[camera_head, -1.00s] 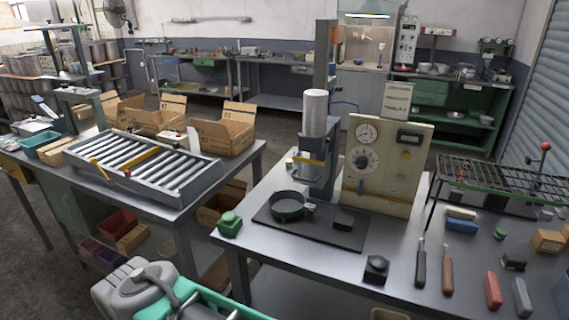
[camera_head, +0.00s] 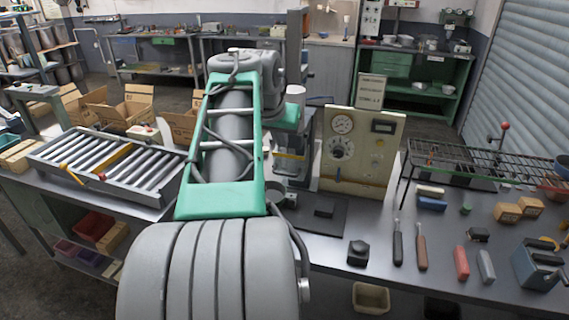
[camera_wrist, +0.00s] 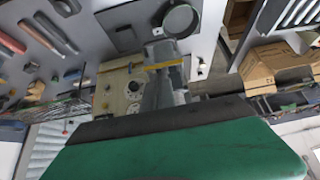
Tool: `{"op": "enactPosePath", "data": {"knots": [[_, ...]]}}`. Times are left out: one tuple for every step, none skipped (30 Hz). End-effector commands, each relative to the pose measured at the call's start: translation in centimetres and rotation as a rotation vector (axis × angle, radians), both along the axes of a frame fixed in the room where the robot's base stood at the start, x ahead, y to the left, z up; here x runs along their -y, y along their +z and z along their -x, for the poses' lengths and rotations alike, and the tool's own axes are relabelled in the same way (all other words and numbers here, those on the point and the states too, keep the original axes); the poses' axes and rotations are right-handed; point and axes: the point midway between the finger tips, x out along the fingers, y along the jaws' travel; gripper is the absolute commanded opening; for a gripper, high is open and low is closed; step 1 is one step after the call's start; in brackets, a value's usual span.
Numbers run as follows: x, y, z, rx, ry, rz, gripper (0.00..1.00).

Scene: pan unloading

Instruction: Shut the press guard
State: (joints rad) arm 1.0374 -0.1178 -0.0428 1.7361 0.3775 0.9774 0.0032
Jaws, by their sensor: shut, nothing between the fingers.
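The press (camera_head: 292,168) stands on the metal table, left of the cream control panel (camera_head: 360,150), partly hidden behind my arm. A yellow-edged bar, seemingly part of its guard (camera_head: 290,155), crosses its front; I cannot tell how far the guard is open. In the wrist view the press (camera_wrist: 160,92) and yellow bar (camera_wrist: 164,65) are in the upper middle, apart from my gripper. The dark round pan (camera_wrist: 181,18) lies before the press. My gripper (camera_wrist: 165,122) shows as a green body with a dark edge, shut and empty; the head view hides it behind my arm.
A roller conveyor (camera_head: 110,165) and open cardboard boxes are at left. Right of the panel are a wire rack (camera_head: 475,160), several hand tools and small blocks. A black block (camera_head: 358,252) sits near the table's front edge. Open air lies above the table's front.

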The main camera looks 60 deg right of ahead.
Motion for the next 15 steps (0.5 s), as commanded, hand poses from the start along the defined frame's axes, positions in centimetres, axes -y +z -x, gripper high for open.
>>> {"op": "enactPosePath", "data": {"knots": [[0.6,-0.9,0.0,-0.003,-0.002,-0.004,0.0],[0.9,-1.5,0.0,-0.004,-0.001,-0.004,0.0],[1.4,-2.2,-0.1,-0.003,-0.002,-0.006,0.0],[1.7,-2.7,-0.2,-0.002,0.0,-0.004,0.0],[2.1,-3.2,-0.2,-0.003,0.0,-0.005,0.0],[2.6,-4.0,-0.3,-0.003,0.0,-0.005,0.0],[2.9,-4.5,-0.4,-0.002,0.0,-0.005,0.0],[3.3,-5.0,-0.5,-0.002,0.0,-0.005,0.0],[3.8,-5.8,-0.6,-0.003,0.001,-0.005,0.0],[4.1,-6.3,-0.6,-0.002,0.002,-0.005,0.0],[4.3,-6.8,-0.7,-0.002,0.002,-0.004,0.0],[4.0,-7.5,-0.6,-0.002,0.002,-0.004,0.0],[3.8,-8.1,-0.6,-0.002,0.002,-0.004,0.0],[3.7,-8.5,-0.6,-0.001,0.003,-0.002,0.0],[3.6,-9.0,-0.6,-0.001,0.003,-0.003,0.0]]}}
